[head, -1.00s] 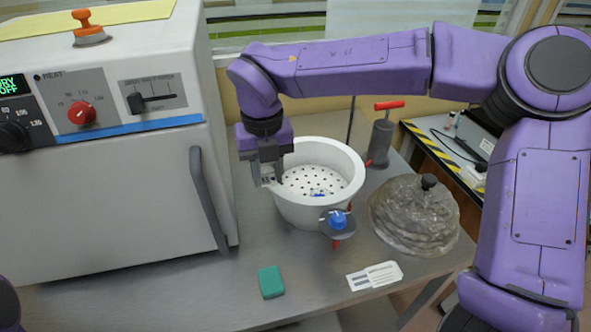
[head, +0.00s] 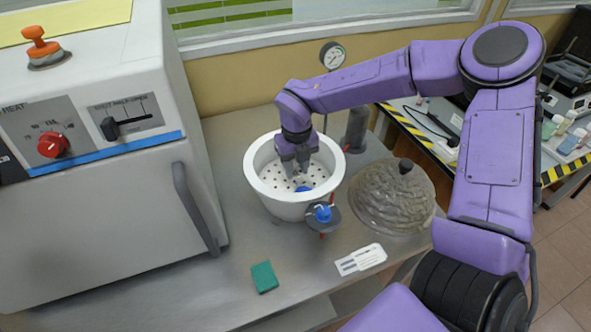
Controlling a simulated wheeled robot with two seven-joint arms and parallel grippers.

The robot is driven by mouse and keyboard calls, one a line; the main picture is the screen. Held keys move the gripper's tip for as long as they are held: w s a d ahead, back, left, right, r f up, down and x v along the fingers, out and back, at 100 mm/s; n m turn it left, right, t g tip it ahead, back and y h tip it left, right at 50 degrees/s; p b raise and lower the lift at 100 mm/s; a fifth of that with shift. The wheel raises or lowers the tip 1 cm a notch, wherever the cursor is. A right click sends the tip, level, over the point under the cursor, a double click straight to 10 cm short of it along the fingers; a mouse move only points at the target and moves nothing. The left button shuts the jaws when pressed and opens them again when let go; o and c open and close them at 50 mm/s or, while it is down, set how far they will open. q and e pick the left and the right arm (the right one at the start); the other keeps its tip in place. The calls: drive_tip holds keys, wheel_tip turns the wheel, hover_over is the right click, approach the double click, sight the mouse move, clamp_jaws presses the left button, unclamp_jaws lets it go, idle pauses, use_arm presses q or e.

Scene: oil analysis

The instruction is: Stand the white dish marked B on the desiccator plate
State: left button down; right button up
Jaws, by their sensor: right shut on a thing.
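The desiccator is a white bowl (head: 255,183) on the metal bench, open at the top. Its white desiccator plate (head: 272,179), full of small holes, shows inside. My right gripper (head: 296,172) points down inside the bowl's rim, above the plate, its fingers shut. The dish between them is hidden by the fingers, and no letter B can be read. I cannot tell whether it touches the plate. A small blue thing (head: 303,189) shows just below the fingers. My left gripper is out of view.
A blue-knobbed valve (head: 323,214) sticks out at the bowl's front. The clear domed lid (head: 392,198) lies to the right. A green block (head: 264,277) and a white card (head: 360,260) lie in front. The oven (head: 95,200) stands close on the left.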

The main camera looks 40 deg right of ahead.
sight(296, 172)
drive_tip(key=shift+s+f, duration=0.25)
drive_tip(key=shift+f, duration=0.95)
drive_tip(key=shift+w+f, duration=0.15)
drive_tip(key=shift+w, duration=0.1)
drive_tip(key=shift+s+a+f, duration=0.1)
drive_tip(key=shift+f, duration=0.05)
drive_tip(key=o, duration=1)
drive_tip(key=shift+o, duration=0.2)
wheel_tip(296, 172, up, 12)
drive_tip(key=b, duration=0.1)
drive_tip(key=shift+r, duration=0.25)
